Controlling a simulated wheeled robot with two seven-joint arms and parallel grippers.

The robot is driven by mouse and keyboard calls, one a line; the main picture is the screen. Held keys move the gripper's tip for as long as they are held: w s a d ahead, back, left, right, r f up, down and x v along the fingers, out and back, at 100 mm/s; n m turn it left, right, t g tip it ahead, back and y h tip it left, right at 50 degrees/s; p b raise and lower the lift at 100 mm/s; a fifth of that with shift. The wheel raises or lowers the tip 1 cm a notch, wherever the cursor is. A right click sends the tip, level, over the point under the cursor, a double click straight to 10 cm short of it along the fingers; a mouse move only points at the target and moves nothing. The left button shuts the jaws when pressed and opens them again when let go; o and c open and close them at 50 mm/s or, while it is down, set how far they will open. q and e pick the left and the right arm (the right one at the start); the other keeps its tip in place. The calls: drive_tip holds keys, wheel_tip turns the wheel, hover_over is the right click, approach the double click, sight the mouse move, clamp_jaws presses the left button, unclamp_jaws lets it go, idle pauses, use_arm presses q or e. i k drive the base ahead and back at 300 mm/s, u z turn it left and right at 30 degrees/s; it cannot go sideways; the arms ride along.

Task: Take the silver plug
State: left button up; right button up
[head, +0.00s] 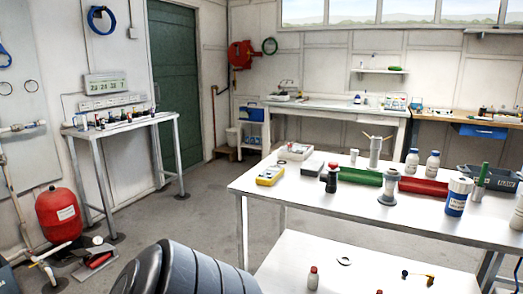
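No thing is clearly recognisable as the silver plug at this distance. A silver-grey flanged piece (388,188) stands upright near the front edge of the white table (300,198) at the right. A silver upright cylinder (376,152) with thin yellowish rods at its top stands behind it, between a green block (358,177) and a white bottle (411,163). I cannot tell whether either one is the plug. Neither of my grippers shows in the head view.
A red block (423,187), a blue-and-white canister (457,197) and a dark grey crate (490,177) crowd the table's right side. A lower white surface (320,260) holds small items. A narrow bench (125,126) stands left. Grey floor (205,212) between is mostly clear.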

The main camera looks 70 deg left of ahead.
sight(354, 153)
drive_tip(key=u, duration=2.75)
drive_tip(key=k, duration=1.3)
drive_tip(key=u, duration=0.85)
drive_tip(key=i, duration=2)
drive_tip(key=z, duration=0.6)
drive_tip(key=i, duration=3.6)
drive_tip(key=z, duration=0.65)
drive_tip(key=i, duration=2.95)
drive_tip(key=z, duration=1.6)
drive_tip(key=i, duration=1.4)
drive_tip(key=z, duration=2.45)
drive_tip(key=i, duration=1.8)
drive_tip(key=z, duration=0.45)
